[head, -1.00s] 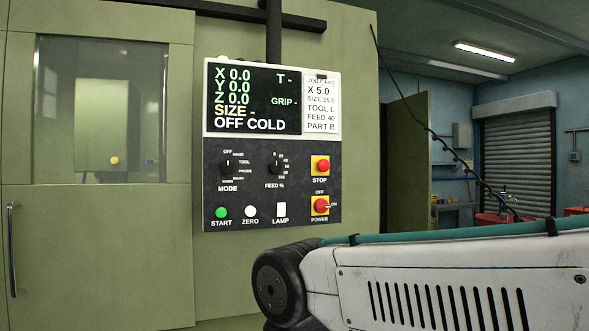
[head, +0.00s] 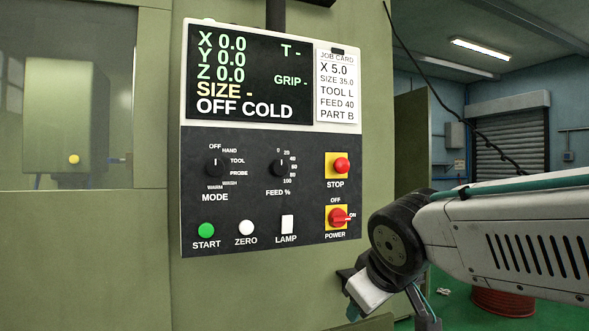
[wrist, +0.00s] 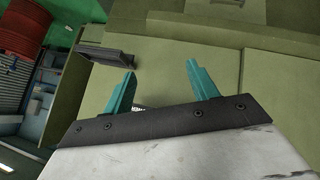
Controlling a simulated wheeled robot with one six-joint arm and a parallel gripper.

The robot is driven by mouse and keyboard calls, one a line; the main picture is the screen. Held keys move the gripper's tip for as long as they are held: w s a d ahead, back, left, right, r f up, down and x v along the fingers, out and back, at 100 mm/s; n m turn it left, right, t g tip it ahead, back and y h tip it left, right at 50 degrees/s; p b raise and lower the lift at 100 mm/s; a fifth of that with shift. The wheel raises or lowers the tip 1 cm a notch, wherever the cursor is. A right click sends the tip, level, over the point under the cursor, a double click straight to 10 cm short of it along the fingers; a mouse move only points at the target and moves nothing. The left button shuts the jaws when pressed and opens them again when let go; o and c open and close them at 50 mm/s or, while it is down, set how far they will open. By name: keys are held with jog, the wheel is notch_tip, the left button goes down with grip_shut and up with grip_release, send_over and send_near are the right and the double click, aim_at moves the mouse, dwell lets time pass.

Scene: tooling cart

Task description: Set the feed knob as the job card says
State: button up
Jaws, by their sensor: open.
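The black feed knob (head: 282,168) is on the dark control panel, with a dial marked 0, 20, 40, 60, 80 and 100. Its white mark seems to point up, near 0. The job card (head: 337,88) reads X 5.0, SIZE 35.0, TOOL L, FEED 40, PART B. The screen (head: 250,75) reads OFF COLD. My gripper (wrist: 160,78) shows in the wrist view with two teal fingers apart and nothing between them. The wrist view shows no knob. In the head view my arm is right of and below the panel, and the fingers are not clearly seen.
The mode knob (head: 215,168) is left of the feed knob. The red stop button (head: 341,166) and red power switch (head: 338,217) are to its right. Start (head: 206,230), zero (head: 246,227) and lamp (head: 288,224) buttons line the bottom. A red drum (wrist: 22,30) stands off to the side.

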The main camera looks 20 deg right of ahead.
jog(key=w+a+r+n+t, duration=0.1)
jog(key=w+r+n+t, duration=0.4)
jog(key=w+r, duration=0.6)
jog(key=n+t+y, duration=0.5)
send_near(282, 168)
jog(key=w, duration=0.5)
jog(key=w+a, duration=0.1)
jog(key=w, duration=0.2)
jog(key=shift+r, duration=0.15)
jog(key=shift+w, duration=0.35)
jog(key=c, duration=1)
